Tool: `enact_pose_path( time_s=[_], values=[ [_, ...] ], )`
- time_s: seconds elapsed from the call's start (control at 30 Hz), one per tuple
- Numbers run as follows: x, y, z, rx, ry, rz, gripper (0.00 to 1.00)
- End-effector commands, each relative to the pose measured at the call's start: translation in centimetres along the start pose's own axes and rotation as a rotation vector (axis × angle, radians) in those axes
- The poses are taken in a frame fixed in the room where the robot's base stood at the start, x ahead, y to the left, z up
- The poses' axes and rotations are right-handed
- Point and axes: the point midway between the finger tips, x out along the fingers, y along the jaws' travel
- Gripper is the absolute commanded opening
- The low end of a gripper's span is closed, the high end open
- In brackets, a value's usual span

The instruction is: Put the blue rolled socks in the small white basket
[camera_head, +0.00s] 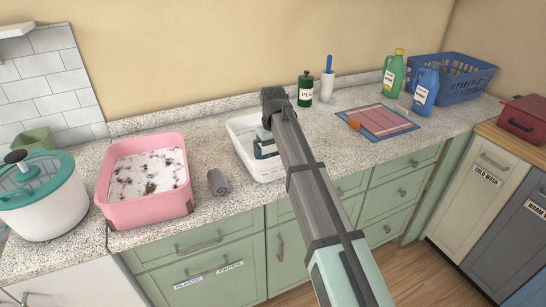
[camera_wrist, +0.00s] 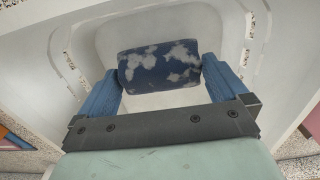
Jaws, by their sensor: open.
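The blue rolled socks (camera_wrist: 158,68), dark blue with pale patches, lie inside the small white basket (camera_wrist: 105,15) in the wrist view. My gripper (camera_wrist: 162,76) reaches down into the basket with its two blue fingers apart, one near each end of the socks. Whether a finger touches the socks is hard to tell. In the head view, the white basket (camera_head: 242,130) stands on the counter, and my gripper (camera_head: 266,148) is inside it. My arm hides the basket's right part, and the socks cannot be clearly made out there.
A pink tub (camera_head: 150,209) with a speckled white surface inside and a grey roll (camera_head: 218,182) are left of the basket. A white-and-teal container (camera_head: 40,210) stands farther left.

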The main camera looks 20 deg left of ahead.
Motion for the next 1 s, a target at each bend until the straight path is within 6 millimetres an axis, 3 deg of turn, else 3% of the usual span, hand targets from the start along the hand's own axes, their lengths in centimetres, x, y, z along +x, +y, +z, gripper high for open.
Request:
enact_pose_path(
  time_s=[0.5, 0.7, 1.0],
  values=[
    [-9.0, 0.0, -0.1, 0.0, 0.002, 0.0, 1.0],
    [-10.7, 0.0, -0.1, 0.0, 0.001, 0.0, 1.0],
    [-11.0, 0.0, 0.0, 0.0, 0.0, 0.0, 1.0]
  ],
)
